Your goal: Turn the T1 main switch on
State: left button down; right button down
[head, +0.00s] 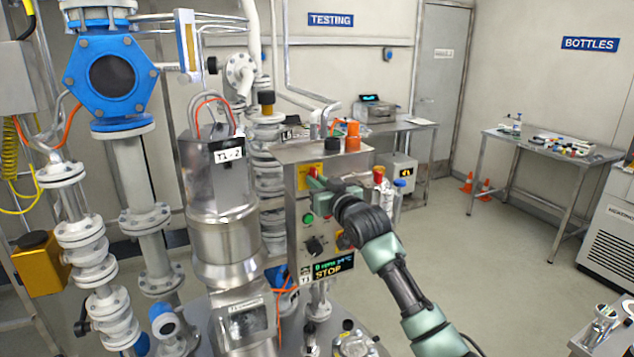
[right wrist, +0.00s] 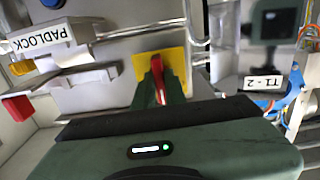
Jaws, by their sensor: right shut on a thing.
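The T1 control box (head: 285,200) stands in the middle of the head view, with a dark display (head: 333,268) reading 0 rpm and STOP. The main switch is a red handle (right wrist: 159,78) on a yellow plate (right wrist: 177,62). The yellow plate also shows in the head view (head: 303,184), partly behind my gripper. My right gripper (head: 318,183) reaches in from the lower right, its fingers shut on the red handle. In the right wrist view the fingers (right wrist: 158,92) sit on either side of the handle. My left gripper is not in view.
Below the switch are a green button (head: 308,218) and a black knob (head: 314,246). A steel vessel labelled T1-2 (head: 217,180) stands close on the left. Open floor lies right.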

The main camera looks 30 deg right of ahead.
jog(key=shift+f, duration=0.1)
dwell(0.4)
jog(key=c, duration=1.5)
grip_release()
jog(key=shift+o, duration=0.2)
jog(key=s+b, duration=0.3)
jog(key=s, duration=0.4)
jog(key=shift+s+a, duration=0.25)
jog(key=shift+s, duration=0.1)
